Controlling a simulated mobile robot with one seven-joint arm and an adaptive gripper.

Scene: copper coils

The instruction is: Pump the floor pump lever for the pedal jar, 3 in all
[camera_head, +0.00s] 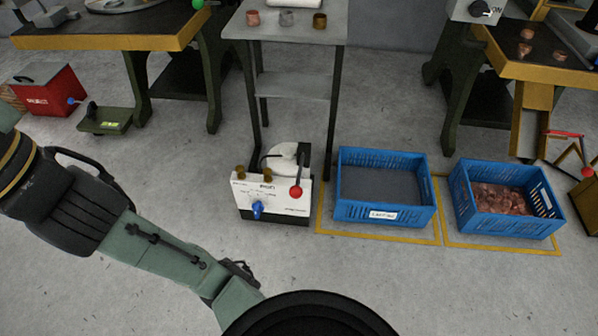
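A low white unit (271,196) stands on the floor near the middle, with a panel of dark print and a blue knob (257,209). A lever with a red ball end (296,191) is at its right front; the ball sits low against the panel. A rounded pale vessel (286,158) is behind the panel. I cannot tell for sure whether these are the pump lever and pedal jar. My arm crosses the lower left, apart from the unit. My gripper's fingertips do not show.
A tall stand (290,86) is behind the unit. Two blue crates stand right of it: one (383,213) labelled, the other (505,226) holding copper pieces. A red box (45,90) and a green low device (105,121) are at left. Front floor is bare.

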